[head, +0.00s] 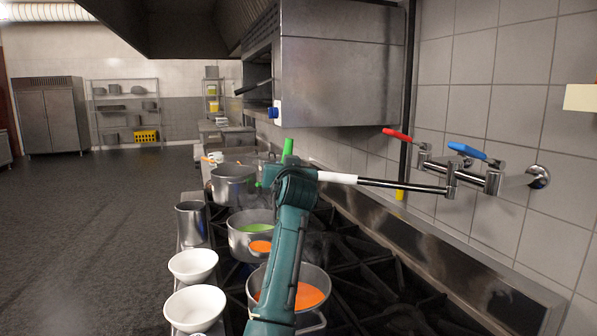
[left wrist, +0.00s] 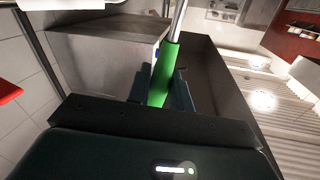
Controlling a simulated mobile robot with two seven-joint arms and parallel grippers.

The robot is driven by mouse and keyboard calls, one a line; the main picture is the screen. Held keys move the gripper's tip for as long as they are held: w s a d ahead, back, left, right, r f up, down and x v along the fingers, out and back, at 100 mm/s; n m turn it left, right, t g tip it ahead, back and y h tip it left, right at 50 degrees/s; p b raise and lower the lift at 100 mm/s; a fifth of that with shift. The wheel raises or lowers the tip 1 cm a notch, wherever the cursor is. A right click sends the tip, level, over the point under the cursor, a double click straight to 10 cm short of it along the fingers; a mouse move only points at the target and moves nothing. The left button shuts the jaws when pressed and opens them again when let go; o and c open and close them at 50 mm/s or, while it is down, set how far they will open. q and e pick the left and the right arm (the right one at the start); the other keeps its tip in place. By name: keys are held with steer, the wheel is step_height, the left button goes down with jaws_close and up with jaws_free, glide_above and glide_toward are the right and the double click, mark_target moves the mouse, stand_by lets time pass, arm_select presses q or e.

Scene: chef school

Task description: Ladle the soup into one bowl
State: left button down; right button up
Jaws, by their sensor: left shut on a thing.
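My left gripper (head: 272,172) is shut on the green handle (head: 287,149) of the ladle; the green handle also shows between the fingers in the left wrist view (left wrist: 164,75). The ladle's cup (head: 260,246), holding orange soup, appears over the near rim of a pot of green soup (head: 236,240). Most of the ladle's shaft is hidden by my arm. A pot of orange soup (head: 322,282) stands nearer, partly behind my arm. Two white bowls, a farther one (head: 193,265) and a nearer one (head: 194,307), stand left of the pots. My right gripper is out of view.
A metal jug (head: 192,223) stands beyond the bowls. A large grey pot (head: 232,186) is farther back. A wall tap (head: 452,172) with red and blue levers reaches over the stove at right. Burner grates (head: 375,275) right of the pots are free.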

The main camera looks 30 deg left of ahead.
arm_select(q)
steer(key=w+a, duration=0.2)
steer(key=a, duration=2.6)
steer(key=shift+w+a, duration=0.25)
